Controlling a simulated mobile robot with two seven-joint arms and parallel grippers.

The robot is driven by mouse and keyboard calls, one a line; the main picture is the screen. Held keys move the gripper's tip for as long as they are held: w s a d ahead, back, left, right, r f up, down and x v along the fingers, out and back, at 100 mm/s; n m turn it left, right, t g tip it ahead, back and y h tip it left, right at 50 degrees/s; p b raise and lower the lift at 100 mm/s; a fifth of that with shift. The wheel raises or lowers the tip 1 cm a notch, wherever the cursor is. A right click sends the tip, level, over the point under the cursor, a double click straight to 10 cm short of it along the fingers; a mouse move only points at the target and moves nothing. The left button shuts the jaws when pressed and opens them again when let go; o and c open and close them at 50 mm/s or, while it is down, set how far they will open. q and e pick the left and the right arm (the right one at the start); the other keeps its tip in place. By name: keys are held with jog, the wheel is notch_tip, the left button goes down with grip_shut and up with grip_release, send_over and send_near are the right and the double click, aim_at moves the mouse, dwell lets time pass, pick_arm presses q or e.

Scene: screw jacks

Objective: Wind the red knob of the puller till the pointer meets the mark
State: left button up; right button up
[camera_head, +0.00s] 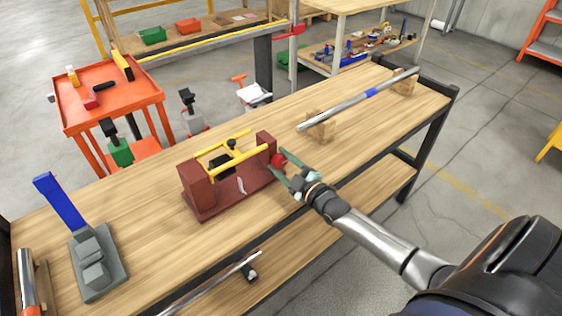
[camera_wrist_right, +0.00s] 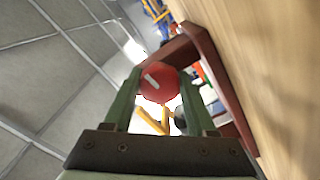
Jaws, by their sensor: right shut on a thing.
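The puller is a dark red-brown frame (camera_head: 207,203) with two end blocks and yellow bars (camera_head: 236,158), standing on the wooden bench. Its red knob (camera_head: 278,160) sits at the right end block. My right gripper (camera_head: 284,170) comes in from the right and is shut on the red knob. In the right wrist view the knob (camera_wrist_right: 158,84), with a pale stripe on its face, lies between the two green fingers (camera_wrist_right: 155,100). The pointer and mark cannot be told clearly in either view. My left gripper is not in view.
On the bench (camera_head: 150,190), a grey block with a blue lever (camera_head: 97,262) stands at the left, and a metal bar (camera_head: 355,98) rests on wooden supports at the back right. An orange cart (camera_head: 105,108) stands behind. Bare bench lies around the puller.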

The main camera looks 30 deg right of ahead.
jog(key=shift+m, duration=0.7)
jog(key=m+p, duration=0.1)
jog(key=m, duration=0.2)
jog(key=shift+m, duration=0.3)
jog(key=m, duration=0.4)
jog(key=shift+a, duration=0.1)
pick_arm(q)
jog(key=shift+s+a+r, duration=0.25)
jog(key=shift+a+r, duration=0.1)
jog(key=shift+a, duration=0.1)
pick_arm(e)
jog(key=shift+m, duration=1.5)
jog(key=o, duration=1.4)
jog(key=shift+s, duration=0.1)
pick_arm(q)
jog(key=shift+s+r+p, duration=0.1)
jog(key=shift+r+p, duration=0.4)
jog(key=shift+p, duration=0.25)
pick_arm(e)
jog(key=s, duration=0.8)
jog(key=s+d, duration=0.1)
jog(key=s, duration=0.3)
jog(key=shift+s, duration=0.15)
